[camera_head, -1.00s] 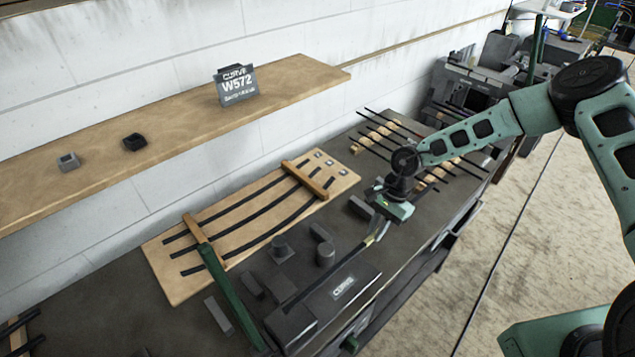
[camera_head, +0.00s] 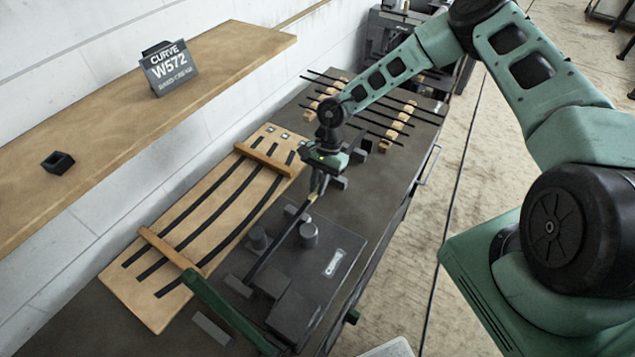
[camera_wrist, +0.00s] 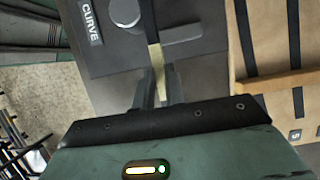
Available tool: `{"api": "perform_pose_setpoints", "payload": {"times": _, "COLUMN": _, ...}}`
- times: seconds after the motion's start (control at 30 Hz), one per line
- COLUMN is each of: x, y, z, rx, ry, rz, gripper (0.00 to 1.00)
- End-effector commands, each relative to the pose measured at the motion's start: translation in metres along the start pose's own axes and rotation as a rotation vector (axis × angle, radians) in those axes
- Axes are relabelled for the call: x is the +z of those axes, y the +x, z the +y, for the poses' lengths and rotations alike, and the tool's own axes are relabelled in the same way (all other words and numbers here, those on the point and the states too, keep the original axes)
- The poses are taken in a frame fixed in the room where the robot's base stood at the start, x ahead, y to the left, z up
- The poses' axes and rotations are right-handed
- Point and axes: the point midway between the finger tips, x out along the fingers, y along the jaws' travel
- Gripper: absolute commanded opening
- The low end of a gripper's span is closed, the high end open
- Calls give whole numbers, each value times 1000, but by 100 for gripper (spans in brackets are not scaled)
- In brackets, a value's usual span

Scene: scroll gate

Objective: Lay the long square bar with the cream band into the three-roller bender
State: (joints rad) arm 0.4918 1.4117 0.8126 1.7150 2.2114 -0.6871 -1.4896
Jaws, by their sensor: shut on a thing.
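My gripper (camera_head: 315,190) is shut on the square bar near its cream band (camera_head: 308,204). The dark bar (camera_head: 268,257) slants from my gripper down-left across the three-roller bender (camera_head: 345,240), a dark plate with a CURVE label.
A green lever (camera_head: 225,312) extends at the bender's near left. A wooden board (camera_head: 150,310) with dark curved strips lies left of it. Several thin bars lie on wooden racks (camera_head: 398,125) behind. A shelf (camera_head: 110,125) with a W572 sign (camera_head: 170,67) runs along the wall.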

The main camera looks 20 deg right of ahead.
Motion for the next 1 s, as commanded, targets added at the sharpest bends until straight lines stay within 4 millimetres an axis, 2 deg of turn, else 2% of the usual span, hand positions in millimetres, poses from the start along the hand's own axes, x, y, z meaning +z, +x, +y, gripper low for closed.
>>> {"api": "perform_pose_setpoints", "payload": {"times": 0.53, "x": -16, "y": 38, "z": -1, "rx": -2, "ry": 1, "rz": 0, "gripper": 0}}
{"api": "perform_pose_setpoints", "payload": {"times": 1.0, "x": -18, "y": 44, "z": -1, "rx": -2, "ry": 0, "rz": 0, "gripper": 0}}
